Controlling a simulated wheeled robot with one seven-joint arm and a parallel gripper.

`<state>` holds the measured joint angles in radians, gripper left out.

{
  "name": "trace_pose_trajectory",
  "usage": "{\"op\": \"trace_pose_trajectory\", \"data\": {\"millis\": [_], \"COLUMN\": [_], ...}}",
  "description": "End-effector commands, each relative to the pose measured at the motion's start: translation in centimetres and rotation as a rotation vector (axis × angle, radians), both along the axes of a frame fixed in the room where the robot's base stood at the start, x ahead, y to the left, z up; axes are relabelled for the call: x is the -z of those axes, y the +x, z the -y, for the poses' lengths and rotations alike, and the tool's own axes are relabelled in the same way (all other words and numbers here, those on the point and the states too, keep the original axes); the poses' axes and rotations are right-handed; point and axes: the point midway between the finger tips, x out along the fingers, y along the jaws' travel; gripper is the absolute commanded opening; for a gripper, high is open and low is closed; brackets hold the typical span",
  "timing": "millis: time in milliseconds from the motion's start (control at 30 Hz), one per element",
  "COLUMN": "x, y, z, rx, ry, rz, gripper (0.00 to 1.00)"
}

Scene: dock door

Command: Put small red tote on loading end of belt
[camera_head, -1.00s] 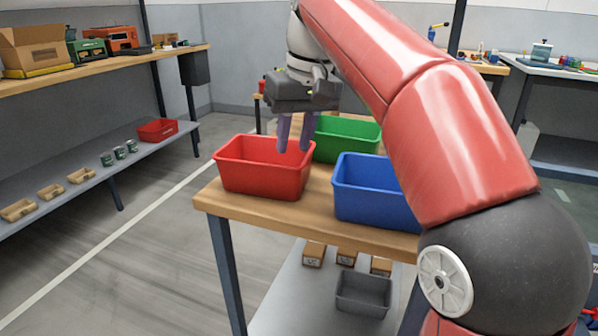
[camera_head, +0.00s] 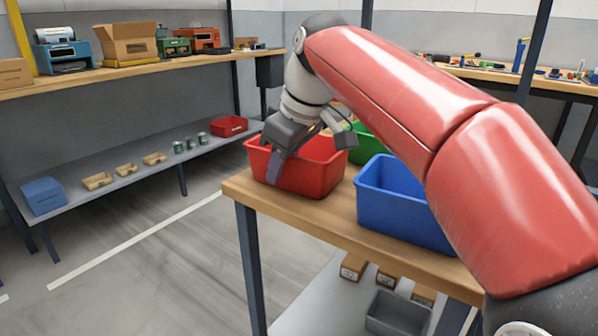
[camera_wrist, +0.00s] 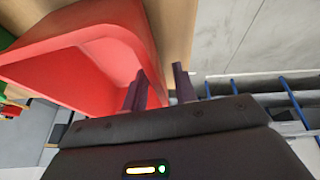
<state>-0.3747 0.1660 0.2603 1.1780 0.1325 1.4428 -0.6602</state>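A red tote (camera_head: 316,172) stands upright at the left end of a wooden-topped table (camera_head: 243,187). My gripper (camera_head: 276,168) is tilted down at its near left wall, with a finger showing outside that wall. In the wrist view the fingers of my gripper (camera_wrist: 160,78) stand apart, one over the tote's inside and one beyond its rim. The red tote (camera_wrist: 82,62) has its wall between them, and I see no firm squeeze on it. A smaller-looking red tote (camera_head: 229,126) sits on the lower shelf at the left. No belt is in view.
A blue tote (camera_head: 400,205) and a partly hidden green tote (camera_head: 368,146) stand close by on the table. Small boxes (camera_head: 353,267) and a grey bin (camera_head: 397,315) sit beneath it. A rack's lower shelf (camera_head: 130,178) holds cans and a blue box. Floor between is clear.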

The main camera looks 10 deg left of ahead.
Motion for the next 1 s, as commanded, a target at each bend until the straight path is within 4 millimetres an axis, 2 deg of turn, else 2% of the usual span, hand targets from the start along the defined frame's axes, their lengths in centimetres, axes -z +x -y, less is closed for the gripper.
{"op": "trace_pose_trajectory", "data": {"millis": [100,400,600,1000], "x": [1.34,1.56,1.56,1.47], "y": [0.25,0.35,0.35,0.35], "z": [-0.44,-0.57,-0.56,-0.56], "rx": [0.000,0.001,0.001,0.001], "ry": [-0.001,0.000,0.000,0.001], "rz": [0.000,0.001,0.000,0.001], "gripper": [0.28,0.27,0.01,0.00]}}
